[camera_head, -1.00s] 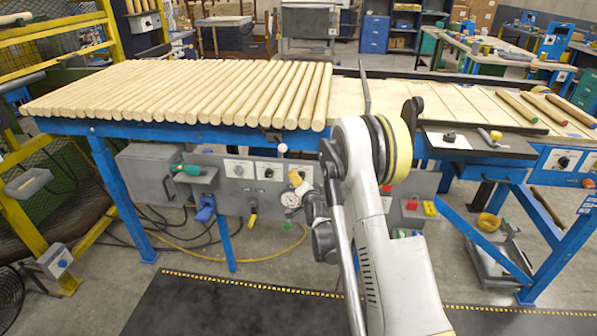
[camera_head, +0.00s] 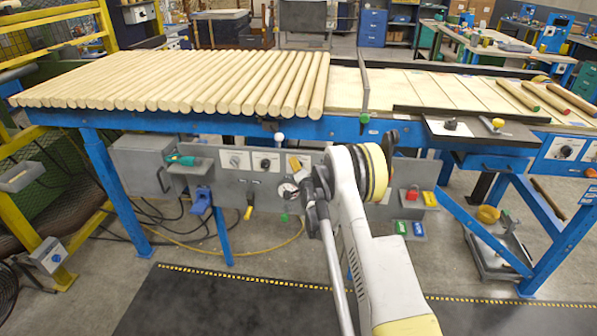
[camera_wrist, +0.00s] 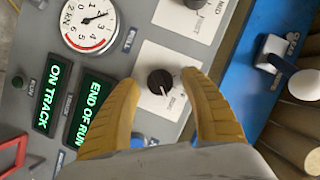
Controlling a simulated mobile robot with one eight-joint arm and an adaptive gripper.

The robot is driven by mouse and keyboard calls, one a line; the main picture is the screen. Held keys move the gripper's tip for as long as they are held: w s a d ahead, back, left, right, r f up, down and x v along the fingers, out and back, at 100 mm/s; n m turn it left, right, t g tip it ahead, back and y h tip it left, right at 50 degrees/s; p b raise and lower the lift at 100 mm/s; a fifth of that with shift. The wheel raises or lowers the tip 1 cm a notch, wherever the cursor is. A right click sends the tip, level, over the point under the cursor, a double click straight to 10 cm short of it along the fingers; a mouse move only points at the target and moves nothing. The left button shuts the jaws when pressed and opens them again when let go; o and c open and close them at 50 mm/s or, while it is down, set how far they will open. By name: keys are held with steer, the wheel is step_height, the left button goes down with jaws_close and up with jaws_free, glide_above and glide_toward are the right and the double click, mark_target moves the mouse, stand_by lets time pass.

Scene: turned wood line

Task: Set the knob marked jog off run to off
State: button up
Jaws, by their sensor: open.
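A round black knob (camera_wrist: 160,82) with a light pointer line sits on a white plate in the wrist view. The small words beside it are too blurred to read, so I cannot confirm that it is the jog off run knob. My gripper (camera_wrist: 160,77) is open, with one yellow finger on each side of this knob. No finger contact is clear. In the head view my gripper (camera_head: 295,164) is at the grey panel (camera_head: 220,180), hiding part of it. A second dark knob (camera_wrist: 195,3) is cut off at the wrist view's top edge.
A gauge (camera_wrist: 90,18) and lit green displays (camera_wrist: 90,108) lie left of the knob. A white-ended lever (camera_wrist: 300,82) on the blue rail (camera_wrist: 245,120) is to the right. Wooden rods (camera_head: 180,85) lie above the panel; black matting (camera_head: 230,305) lies below.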

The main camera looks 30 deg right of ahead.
steer(key=shift+w, duration=0.15)
jaws_close()
steer(key=shift+n, duration=0.4)
steer(key=n+g+h, duration=0.1)
steer(key=n, duration=0.1)
steer(key=shift+r+n+g, duration=0.1)
steer(key=shift+n+g, duration=0.2)
steer(key=shift+n+g+h, duration=0.7)
steer(key=shift+n, duration=0.7)
